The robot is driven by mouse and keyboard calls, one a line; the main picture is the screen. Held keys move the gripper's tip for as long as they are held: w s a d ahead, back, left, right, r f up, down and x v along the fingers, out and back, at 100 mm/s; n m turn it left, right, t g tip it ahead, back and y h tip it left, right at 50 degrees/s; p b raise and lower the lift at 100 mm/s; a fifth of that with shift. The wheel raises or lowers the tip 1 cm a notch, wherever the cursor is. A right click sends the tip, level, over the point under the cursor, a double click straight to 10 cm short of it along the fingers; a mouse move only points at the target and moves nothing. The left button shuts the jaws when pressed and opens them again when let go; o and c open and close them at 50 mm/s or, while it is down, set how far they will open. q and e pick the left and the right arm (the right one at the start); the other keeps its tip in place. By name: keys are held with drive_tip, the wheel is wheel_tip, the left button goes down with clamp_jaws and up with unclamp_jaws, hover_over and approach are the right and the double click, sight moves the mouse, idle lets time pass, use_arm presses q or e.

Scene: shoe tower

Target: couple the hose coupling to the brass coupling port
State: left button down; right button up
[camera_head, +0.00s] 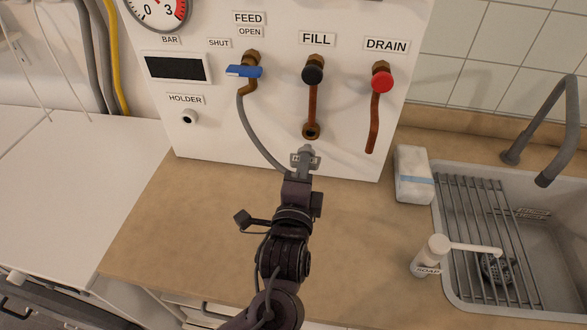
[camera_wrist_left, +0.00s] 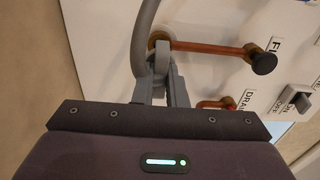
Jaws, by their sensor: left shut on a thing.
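The brass coupling port (camera_head: 311,131) is the open end of the copper pipe below the black FILL knob (camera_head: 313,75). My left gripper (camera_head: 303,160) is shut on the grey hose coupling (camera_head: 304,152), just below the port in the head view. The grey hose (camera_head: 255,130) runs from the coupling up to the blue-handled FEED valve (camera_head: 245,71). In the left wrist view the coupling (camera_wrist_left: 162,55) overlaps the brass port (camera_wrist_left: 158,40). I cannot tell whether they touch. My right gripper is not in view.
The white panel also carries the red DRAIN knob (camera_head: 382,82) with its pipe and a HOLDER peg (camera_head: 189,117). A wrapped white pack (camera_head: 413,174), a soap bottle (camera_head: 430,256) and a sink (camera_head: 450,270) with a rack are at the right. The counter (camera_head: 170,230) left of my arm is clear.

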sight(308, 146)
use_arm(q)
drive_tip(key=shift+w+d, duration=0.2)
drive_tip(key=shift+w, duration=1.05)
drive_tip(key=shift+p, duration=0.3)
drive_tip(key=shift+p, duration=0.45)
drive_tip(key=shift+p, duration=0.55)
idle(0.6)
drive_tip(key=shift+p, duration=0.5)
drive_tip(key=shift+w+d+p, duration=0.2)
drive_tip(key=shift+w+p, duration=0.1)
drive_tip(key=shift+w, duration=1.25)
